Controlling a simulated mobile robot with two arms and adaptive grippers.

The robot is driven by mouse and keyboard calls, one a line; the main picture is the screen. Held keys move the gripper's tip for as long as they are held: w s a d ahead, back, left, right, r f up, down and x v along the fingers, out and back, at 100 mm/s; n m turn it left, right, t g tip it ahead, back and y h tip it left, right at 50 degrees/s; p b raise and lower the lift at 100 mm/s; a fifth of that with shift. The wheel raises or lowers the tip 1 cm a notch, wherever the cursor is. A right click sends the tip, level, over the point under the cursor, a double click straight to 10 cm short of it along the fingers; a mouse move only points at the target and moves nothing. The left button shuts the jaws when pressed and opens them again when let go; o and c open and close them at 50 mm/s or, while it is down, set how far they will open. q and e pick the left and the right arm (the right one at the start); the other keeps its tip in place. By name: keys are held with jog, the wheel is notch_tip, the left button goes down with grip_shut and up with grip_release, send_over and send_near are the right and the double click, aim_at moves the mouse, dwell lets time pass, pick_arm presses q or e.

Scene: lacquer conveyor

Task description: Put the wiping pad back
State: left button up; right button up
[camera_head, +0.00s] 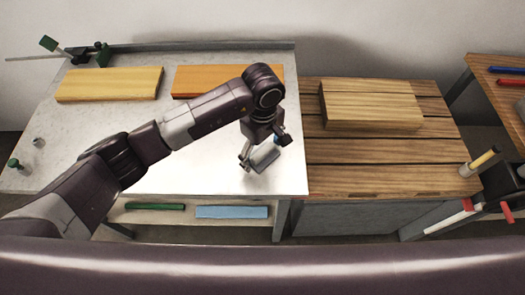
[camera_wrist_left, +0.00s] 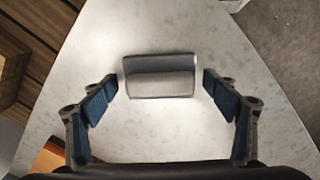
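The wiping pad, a small grey block with a lighter front face, (camera_head: 266,157) lies on the white table top near its front right corner. It also shows in the left wrist view (camera_wrist_left: 158,76), in the middle between the fingers. My left gripper (camera_head: 258,158) points down over the pad. In the left wrist view the left gripper (camera_wrist_left: 162,82) is open, with one blue-padded finger on each side of the pad and a small gap on both sides. My right gripper is not in view.
A yellow board (camera_head: 110,85) and an orange board (camera_head: 200,78) lie at the table's back. A slatted wooden surface (camera_head: 370,150) with a wood block (camera_head: 370,104) adjoins on the right. A shelf below holds a blue slab (camera_head: 232,212) and a green bar (camera_head: 155,206).

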aim_at(263, 151)
pick_arm(q)
jog(key=shift+r, duration=0.15)
notch_tip(263, 151, up, 12)
jog(key=b, duration=0.3)
jog(key=shift+b, duration=0.3)
dwell(0.5)
